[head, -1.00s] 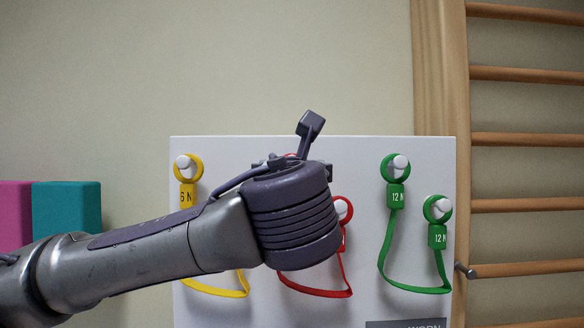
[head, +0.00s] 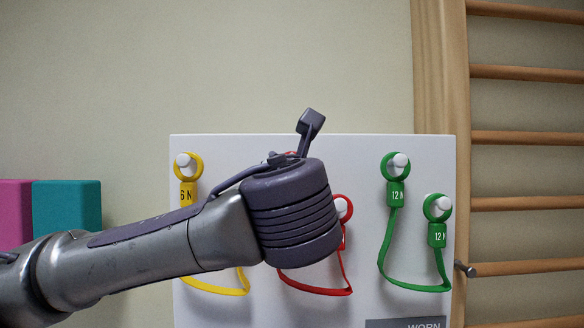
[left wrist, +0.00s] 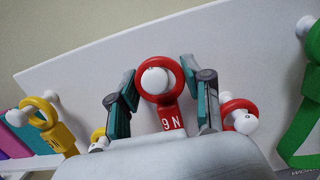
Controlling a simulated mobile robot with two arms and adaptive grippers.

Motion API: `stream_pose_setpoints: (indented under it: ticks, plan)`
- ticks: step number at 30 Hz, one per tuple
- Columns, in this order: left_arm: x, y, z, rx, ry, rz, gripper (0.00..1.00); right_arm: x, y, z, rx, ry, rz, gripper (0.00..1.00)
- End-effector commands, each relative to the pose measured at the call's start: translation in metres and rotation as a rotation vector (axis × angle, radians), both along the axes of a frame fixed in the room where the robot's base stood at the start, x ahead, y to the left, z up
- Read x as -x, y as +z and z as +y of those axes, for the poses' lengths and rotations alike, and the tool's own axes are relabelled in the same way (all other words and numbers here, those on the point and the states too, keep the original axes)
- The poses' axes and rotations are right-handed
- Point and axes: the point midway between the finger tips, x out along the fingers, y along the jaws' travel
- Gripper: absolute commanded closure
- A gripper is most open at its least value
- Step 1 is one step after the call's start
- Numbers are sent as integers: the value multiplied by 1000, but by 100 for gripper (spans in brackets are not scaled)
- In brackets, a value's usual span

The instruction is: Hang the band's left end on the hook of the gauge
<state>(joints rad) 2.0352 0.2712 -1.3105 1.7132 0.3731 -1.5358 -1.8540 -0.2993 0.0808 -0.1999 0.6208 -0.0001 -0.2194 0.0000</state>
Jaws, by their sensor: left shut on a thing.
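The red band (head: 318,291) hangs in a loop on a white board (head: 300,146). Its left end, a red ring with a "9 N" tag (left wrist: 170,121), is around a white peg in the left wrist view. My left gripper (left wrist: 160,72) has one finger on each side of this ring and is shut on that end. The band's right end (head: 343,210) is on another peg, lower right. The gauge and its hook are not in view, nor is my right gripper.
A yellow band (head: 187,193) hangs to the left and a green band (head: 395,194) to the right, on the same board. Wooden wall bars (head: 525,205) stand at the right. Pink and teal blocks (head: 66,215) are at the left.

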Motion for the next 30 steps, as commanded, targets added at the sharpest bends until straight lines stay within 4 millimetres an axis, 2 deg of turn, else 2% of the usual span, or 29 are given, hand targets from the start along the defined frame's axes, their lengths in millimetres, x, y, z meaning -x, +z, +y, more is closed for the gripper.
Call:
stream_pose_setpoints:
  ticks: [15,30]
  plan:
    - [0,10,0,0,0,0,100,0,7,1,-2,-1,1,100]
    - [0,9,0,0,0,0,100,1,7,1,-2,-1,2,100]
